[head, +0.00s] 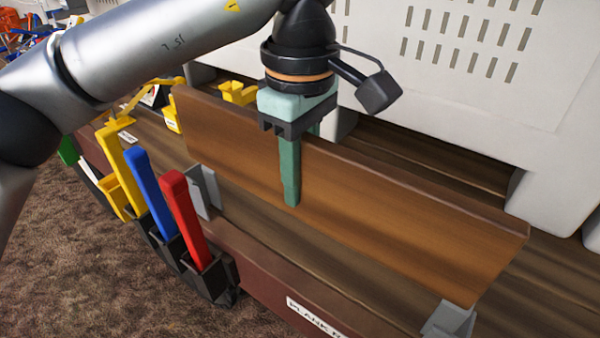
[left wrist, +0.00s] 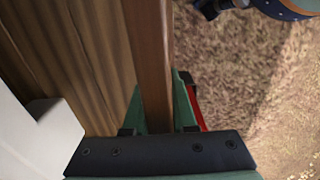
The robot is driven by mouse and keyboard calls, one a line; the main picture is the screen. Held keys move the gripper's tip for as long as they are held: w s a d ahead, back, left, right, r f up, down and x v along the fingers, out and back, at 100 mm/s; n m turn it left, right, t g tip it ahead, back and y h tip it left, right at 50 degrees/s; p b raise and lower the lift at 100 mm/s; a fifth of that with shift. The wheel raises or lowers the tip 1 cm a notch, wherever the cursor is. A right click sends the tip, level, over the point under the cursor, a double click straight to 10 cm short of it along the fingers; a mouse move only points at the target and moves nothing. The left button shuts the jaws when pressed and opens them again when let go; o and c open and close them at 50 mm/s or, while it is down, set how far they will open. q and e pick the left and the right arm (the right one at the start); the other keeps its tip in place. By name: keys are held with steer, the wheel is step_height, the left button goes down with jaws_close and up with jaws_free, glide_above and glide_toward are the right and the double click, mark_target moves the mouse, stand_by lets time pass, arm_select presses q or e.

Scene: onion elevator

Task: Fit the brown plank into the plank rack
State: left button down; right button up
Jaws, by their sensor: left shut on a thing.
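The brown plank (head: 380,215) stands on its long edge, its broad face toward the head camera. My left gripper (head: 292,172) is shut on its upper edge near the middle, one finger in front of the plank and the other mostly hidden behind. In the left wrist view the plank (left wrist: 150,60) runs away between the green fingers (left wrist: 165,110). The plank rack shows as two grey metal brackets, one at the left (head: 205,190) and one at the right (head: 448,322). The plank's lower edge is close behind them; I cannot tell whether it is seated. My right gripper is not in view.
A partly cut label (head: 313,316) starting "PLANK" is on the wooden bench's front. Yellow (head: 127,170), blue (head: 150,190) and red (head: 183,205) handles stand in dark holders at the left. A white slotted panel (head: 470,90) rises behind. Brown carpet (head: 90,270) lies in front.

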arm_select(q)
steer(key=shift+f, duration=0.2)
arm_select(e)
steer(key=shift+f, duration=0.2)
arm_select(q)
steer(key=shift+f+b, duration=1.55)
steer(key=shift+b, duration=0.05)
step_height(320, 180, down, 7)
steer(key=b, duration=0.5)
steer(key=shift+r, duration=0.15)
steer(key=shift+f+b, duration=0.7)
steer(key=shift+f, duration=0.65)
steer(key=shift+f+b, duration=0.1)
steer(key=shift+b, duration=0.2)
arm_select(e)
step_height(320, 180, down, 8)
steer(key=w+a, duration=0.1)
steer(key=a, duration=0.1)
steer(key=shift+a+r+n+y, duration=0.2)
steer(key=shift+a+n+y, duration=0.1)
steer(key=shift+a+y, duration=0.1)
